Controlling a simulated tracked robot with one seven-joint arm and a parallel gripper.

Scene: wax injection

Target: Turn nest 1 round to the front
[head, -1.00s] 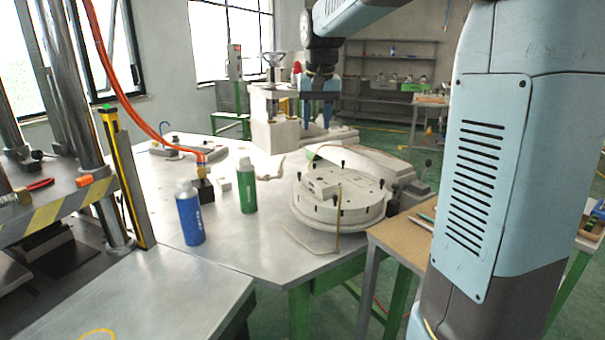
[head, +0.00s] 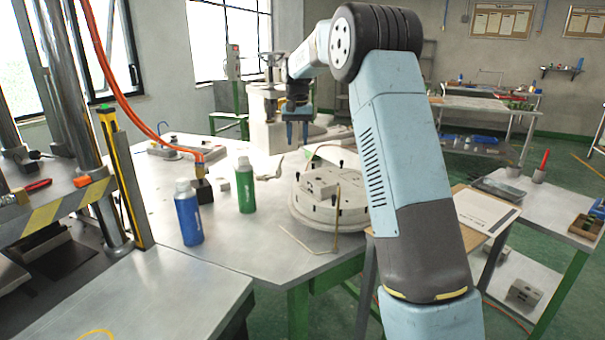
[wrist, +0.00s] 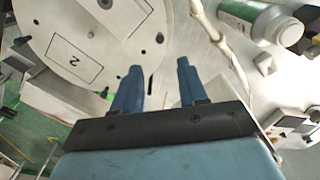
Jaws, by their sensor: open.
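The round pale turntable (head: 352,215) stands on the metal table, with a block (head: 318,184) and several dark knobs on its top. In the wrist view its disc (wrist: 140,62) fills the upper left, with a marked rectangle reading "2" (wrist: 74,61) and part of a grey block (wrist: 112,12). No label for nest 1 can be read. My gripper (head: 297,140) is open and empty, fingers down, behind the turntable in the head view. In the wrist view my gripper (wrist: 160,66) shows both blue fingers apart, near the disc's edge; contact cannot be told.
A blue bottle (head: 189,212) and a green bottle (head: 245,185) stand left of the turntable. A bent thin rod (head: 337,215) stands at its front. A black block with an orange hose (head: 201,188) is behind the blue bottle. The table's front left is clear.

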